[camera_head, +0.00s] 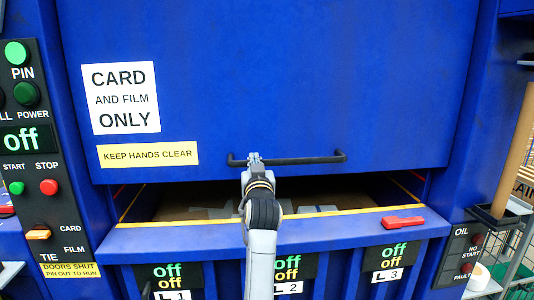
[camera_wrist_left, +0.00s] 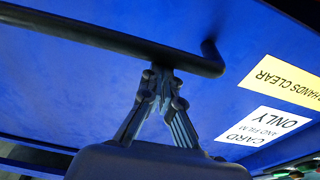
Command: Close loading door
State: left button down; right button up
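The loading door (camera_head: 300,80) is a large blue panel with a white card-and-film sign and a yellow warning label. It is partly lowered, with a dark gap between its bottom edge and the yellow-edged front sill (camera_head: 160,223). A black bar handle (camera_head: 310,160) runs along its lower part. My left gripper (camera_head: 254,160) is at the left half of this handle. In the left wrist view its fingers (camera_wrist_left: 162,78) come together at the handle (camera_wrist_left: 100,40), tips at the bar. They look shut, with the bar running across them rather than clearly between them. My right gripper is not in view.
A control panel (camera_head: 35,150) with buttons stands at the left. A red-handled part (camera_head: 402,222) lies on the sill at the right. Cardboard (camera_head: 195,212) shows inside the gap. A wire cage holding a brown tube (camera_head: 513,150) stands at the far right.

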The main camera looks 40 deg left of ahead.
pick_arm(q)
jog(key=shift+w+a+f+b, duration=0.1)
jog(key=shift+f+b, duration=2.5)
jog(key=shift+f, duration=2.35)
jog(key=shift+w+a+f+b, duration=0.1)
jog(key=shift+f+b, duration=2.5)
jog(key=shift+f, duration=2.3)
jog(key=shift+r, duration=0.1)
